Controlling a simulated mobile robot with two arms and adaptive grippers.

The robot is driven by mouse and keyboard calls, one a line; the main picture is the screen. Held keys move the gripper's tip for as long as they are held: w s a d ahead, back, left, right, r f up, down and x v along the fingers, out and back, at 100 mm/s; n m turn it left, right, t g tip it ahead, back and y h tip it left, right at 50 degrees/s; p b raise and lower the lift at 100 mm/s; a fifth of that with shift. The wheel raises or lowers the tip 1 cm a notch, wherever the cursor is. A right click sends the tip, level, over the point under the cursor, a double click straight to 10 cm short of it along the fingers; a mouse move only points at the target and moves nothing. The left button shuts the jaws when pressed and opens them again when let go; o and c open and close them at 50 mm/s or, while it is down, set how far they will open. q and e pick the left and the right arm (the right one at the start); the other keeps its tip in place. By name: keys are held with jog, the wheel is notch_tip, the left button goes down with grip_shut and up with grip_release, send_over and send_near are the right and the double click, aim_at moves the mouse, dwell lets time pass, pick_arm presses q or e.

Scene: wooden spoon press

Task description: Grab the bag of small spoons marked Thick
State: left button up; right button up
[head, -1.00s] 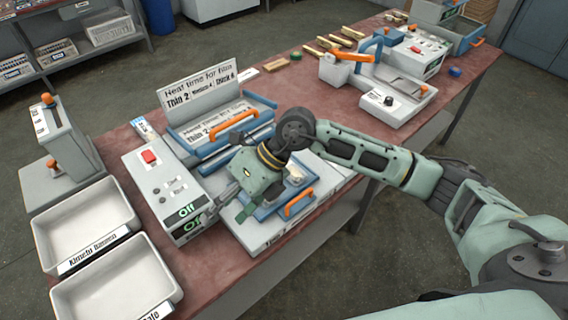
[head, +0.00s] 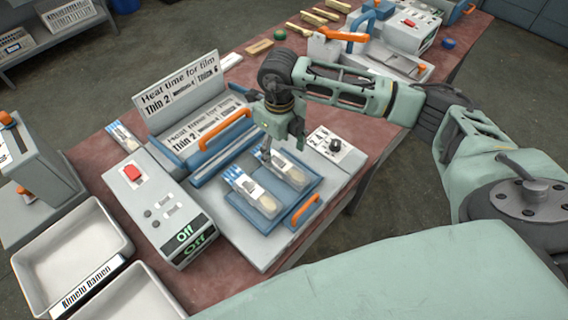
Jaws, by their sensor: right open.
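Two clear bags of small wooden spoons with white labels lie side by side in the blue tray (head: 276,217) of the press. The left bag (head: 252,192) is nearer the control box, and the right bag (head: 290,171) is farther from it. A third bag (head: 122,136) lies on the table behind the control box. The marks on the bags are too small to read. My right gripper (head: 282,150) is open, pointing down above the far end of the tray, close to the right bag. I cannot tell whether it touches that bag. My left gripper is out of view.
The control box (head: 160,206) reads Off. A sign (head: 180,97) listing heat times for film stands behind the press. An orange handle (head: 226,129) is behind the tray, another (head: 305,210) at its front. White bins (head: 70,262) stand at left.

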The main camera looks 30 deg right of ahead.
aim_at(280, 161)
notch_tip(280, 161, down, 2)
jog(key=shift+f+p, duration=0.15)
jog(key=shift+p, duration=0.7)
jog(key=shift+w+f, duration=0.1)
jog(key=shift+f, duration=1.2)
jog(key=c, duration=0.9)
jog(key=shift+c, duration=0.9)
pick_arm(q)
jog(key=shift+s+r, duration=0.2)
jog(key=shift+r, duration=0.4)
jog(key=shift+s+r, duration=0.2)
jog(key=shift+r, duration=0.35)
pick_arm(e)
jog(key=shift+w, duration=0.1)
